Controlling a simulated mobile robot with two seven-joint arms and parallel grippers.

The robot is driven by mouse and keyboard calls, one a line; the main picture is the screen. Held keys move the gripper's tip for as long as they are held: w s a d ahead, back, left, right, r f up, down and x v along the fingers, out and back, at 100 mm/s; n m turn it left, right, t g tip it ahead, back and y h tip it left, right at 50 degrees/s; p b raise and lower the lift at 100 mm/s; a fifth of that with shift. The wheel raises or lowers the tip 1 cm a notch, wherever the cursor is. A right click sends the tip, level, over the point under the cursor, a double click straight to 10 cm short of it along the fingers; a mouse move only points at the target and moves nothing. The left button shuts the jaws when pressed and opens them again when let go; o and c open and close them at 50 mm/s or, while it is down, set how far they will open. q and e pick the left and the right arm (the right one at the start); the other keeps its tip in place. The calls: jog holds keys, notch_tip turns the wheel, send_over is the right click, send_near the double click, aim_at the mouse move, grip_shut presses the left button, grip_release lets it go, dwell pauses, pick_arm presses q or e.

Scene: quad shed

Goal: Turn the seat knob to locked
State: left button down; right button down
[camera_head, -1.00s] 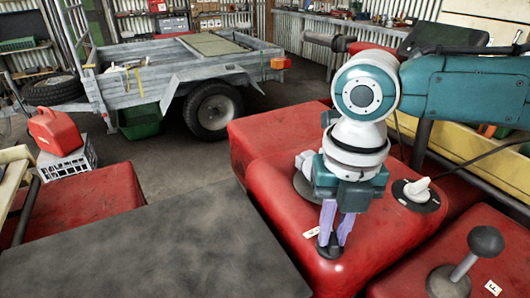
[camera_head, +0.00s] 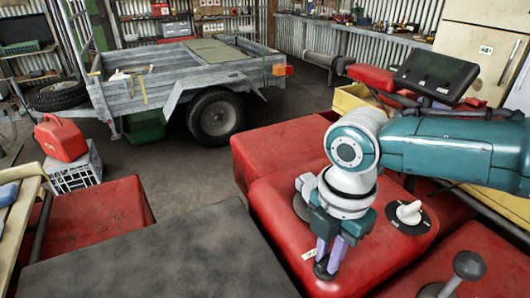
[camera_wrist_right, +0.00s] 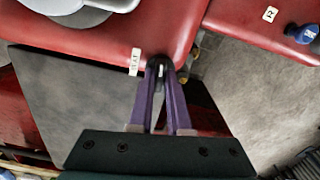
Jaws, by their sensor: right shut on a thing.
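The seat knob (camera_head: 323,271) is a small dark knob on the red bodywork (camera_head: 390,262), near the front corner of the black seat (camera_head: 150,250). A pale label (camera_head: 309,254) lies beside it; in the wrist view this label (camera_wrist_right: 135,62) seems to read SEAT. My right gripper (camera_head: 326,264) points down with its purple fingers shut on the knob. In the wrist view the knob (camera_wrist_right: 159,68) sits between the fingertips, with a light mark on it. The fingers hide part of the knob, and I cannot read its setting. My left gripper is not in view.
A white rotary knob (camera_head: 409,212) on a black disc stands right of my wrist. A ball-topped lever (camera_head: 468,266) rises at the lower right. A dark display (camera_head: 435,76) is behind my arm. A grey trailer (camera_head: 185,80) and red fuel can (camera_head: 61,138) are farther off.

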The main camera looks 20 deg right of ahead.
aim_at(328, 258)
jog(key=shift+m+p, duration=0.3)
jog(key=shift+m, duration=0.6)
jog(key=c, duration=0.9)
grip_release()
jog(key=shift+o, duration=0.2)
notch_tip(328, 258, up, 10)
jog(key=p, duration=0.1)
jog(key=shift+p, duration=0.3)
